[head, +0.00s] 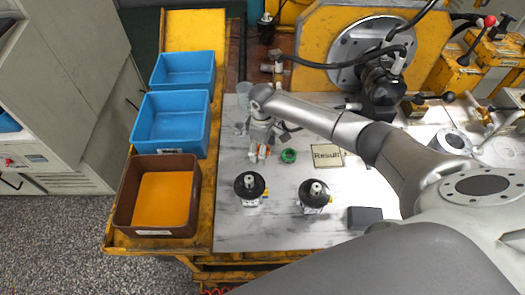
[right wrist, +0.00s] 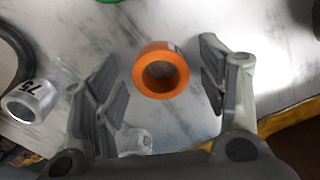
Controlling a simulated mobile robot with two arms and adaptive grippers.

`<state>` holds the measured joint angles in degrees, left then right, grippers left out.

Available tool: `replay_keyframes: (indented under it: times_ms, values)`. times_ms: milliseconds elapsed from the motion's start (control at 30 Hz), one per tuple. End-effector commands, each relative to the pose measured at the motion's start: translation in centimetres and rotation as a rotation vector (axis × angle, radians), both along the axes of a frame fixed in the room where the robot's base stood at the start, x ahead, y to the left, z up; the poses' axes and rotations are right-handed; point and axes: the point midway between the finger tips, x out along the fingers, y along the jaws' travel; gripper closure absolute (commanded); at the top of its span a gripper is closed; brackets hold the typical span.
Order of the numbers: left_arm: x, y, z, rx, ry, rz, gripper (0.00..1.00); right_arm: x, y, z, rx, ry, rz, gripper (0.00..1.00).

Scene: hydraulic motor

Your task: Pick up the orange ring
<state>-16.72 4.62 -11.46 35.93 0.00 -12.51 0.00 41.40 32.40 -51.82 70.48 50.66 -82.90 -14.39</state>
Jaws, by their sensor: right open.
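The orange ring (right wrist: 142,72) lies on the marbled table top in the right wrist view, its hole facing the camera. In the head view only a small orange patch (head: 265,150) shows at the gripper, and the rest is hidden. My right gripper (head: 259,154) is open above the table. In the right wrist view its two fingers stand left and right of the ring, with gaps on both sides. Whether the fingertips are down at the ring's height I cannot tell. My left gripper is not in view.
A green ring (head: 289,156) lies just right of the gripper. Two black-topped parts (head: 249,186) (head: 314,196) stand nearer the front. A silver ring marked 75 (right wrist: 28,103) lies at left in the wrist view. A brown crate (head: 122,205) and blue bins (head: 137,130) stand left.

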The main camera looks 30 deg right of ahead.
Motion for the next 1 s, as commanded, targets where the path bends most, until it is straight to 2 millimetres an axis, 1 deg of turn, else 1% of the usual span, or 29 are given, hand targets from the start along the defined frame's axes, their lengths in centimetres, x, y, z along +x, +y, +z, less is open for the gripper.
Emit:
replay_keyframes:
  times_ms: [100,300,367,400,667,767,867,1000]
  values:
    - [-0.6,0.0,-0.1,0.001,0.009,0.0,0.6,0.0,0.0,0.0,0.0,0.0,0.0,0.35]
    - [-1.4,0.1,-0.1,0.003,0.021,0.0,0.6,0.0,0.0,0.0,0.001,0.001,0.0,0.61]
    - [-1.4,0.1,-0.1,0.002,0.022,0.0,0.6,0.0,0.0,0.0,0.001,0.001,0.0,0.68]
    - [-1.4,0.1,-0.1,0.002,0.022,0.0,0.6,0.0,0.0,0.0,0.001,0.0,0.0,0.7]
    - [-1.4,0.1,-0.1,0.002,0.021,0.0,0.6,0.0,0.0,0.1,0.001,-0.001,0.0,0.7]
    - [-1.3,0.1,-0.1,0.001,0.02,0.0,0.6,0.1,0.1,0.6,0.002,-0.002,0.001,0.7]
    - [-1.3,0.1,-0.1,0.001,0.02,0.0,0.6,0.1,0.1,2.0,0.003,-0.004,0.001,0.7]
    - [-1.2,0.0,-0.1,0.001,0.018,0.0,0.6,0.1,0.0,4.9,0.002,-0.005,0.001,0.7]
